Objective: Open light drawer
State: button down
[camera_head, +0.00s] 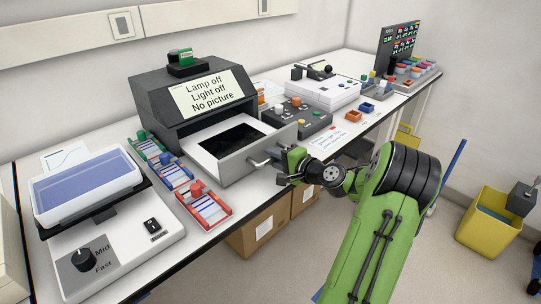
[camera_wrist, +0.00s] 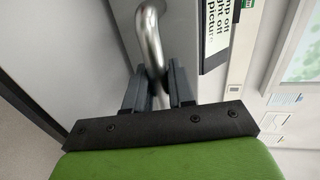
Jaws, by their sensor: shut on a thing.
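The light drawer (camera_head: 234,158) is grey with a white rim and a dark plate inside. It stands pulled out from the dark cabinet (camera_head: 155,101) labelled "Lamp off, Light off, No picture". A metal bar handle is on its front and is partly hidden by my gripper in the head view. My gripper (camera_head: 283,167) is at the drawer's front. In the wrist view my gripper (camera_wrist: 158,88) has its two dark fingers on either side of the curved metal handle (camera_wrist: 150,35), shut on it.
A rocker with a blue tray (camera_head: 88,187) stands at the left. Several small coloured racks (camera_head: 174,176) lie beside the cabinet. A grey control box (camera_head: 297,117) and a white device (camera_head: 322,93) stand to the right. A yellow bin (camera_head: 485,225) and cardboard boxes (camera_head: 257,232) are on the floor.

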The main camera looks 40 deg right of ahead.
jog(key=shift+s, duration=0.1)
jog(key=c, duration=1.1)
grip_release()
jog(key=shift+s, duration=0.1)
jog(key=p+v, duration=0.2)
jog(key=v, duration=1.3)
jog(key=shift+s+p, duration=0.25)
jog(key=shift+p, duration=0.05)
jog(key=shift+a, duration=0.1)
